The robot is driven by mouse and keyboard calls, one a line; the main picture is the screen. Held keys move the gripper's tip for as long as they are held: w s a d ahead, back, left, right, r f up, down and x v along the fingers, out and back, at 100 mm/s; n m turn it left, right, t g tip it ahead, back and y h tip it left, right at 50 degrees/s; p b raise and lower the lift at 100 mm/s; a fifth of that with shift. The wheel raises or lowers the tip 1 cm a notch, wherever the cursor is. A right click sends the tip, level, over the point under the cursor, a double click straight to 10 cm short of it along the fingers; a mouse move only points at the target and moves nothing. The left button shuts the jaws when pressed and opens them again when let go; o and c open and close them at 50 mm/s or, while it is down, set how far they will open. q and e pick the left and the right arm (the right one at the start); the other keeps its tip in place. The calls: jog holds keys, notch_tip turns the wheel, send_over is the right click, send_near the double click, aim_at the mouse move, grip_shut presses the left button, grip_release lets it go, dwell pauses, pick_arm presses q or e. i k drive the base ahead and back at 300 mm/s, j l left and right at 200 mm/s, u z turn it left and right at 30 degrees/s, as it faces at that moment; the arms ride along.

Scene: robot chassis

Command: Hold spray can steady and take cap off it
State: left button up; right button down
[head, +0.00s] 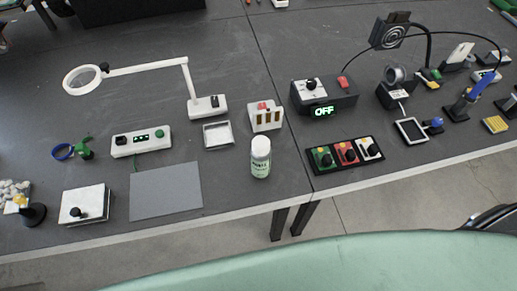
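The spray can (260,165) stands upright near the front edge of the left table. It is white with a green label band. Its cap (261,143) is white and sits on top of the can. Neither of my grippers shows in the head view, and nothing touches the can.
A grey mat (166,191) lies left of the can. A white holder (266,116) stands behind it, beside a small tray (218,134). A magnifier lamp (194,101) stands farther back. A switch panel (345,154) is right, across the table seam. A green surface (330,265) fills the bottom foreground.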

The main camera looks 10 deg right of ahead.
aim_at(261, 166)
jog(key=l+u, duration=0.2)
jog(key=l, duration=0.25)
jog(key=k+l+u, duration=0.2)
jog(key=l, duration=0.2)
jog(key=k+l+u, duration=0.2)
jog(key=l, duration=0.25)
jog(key=i, duration=0.1)
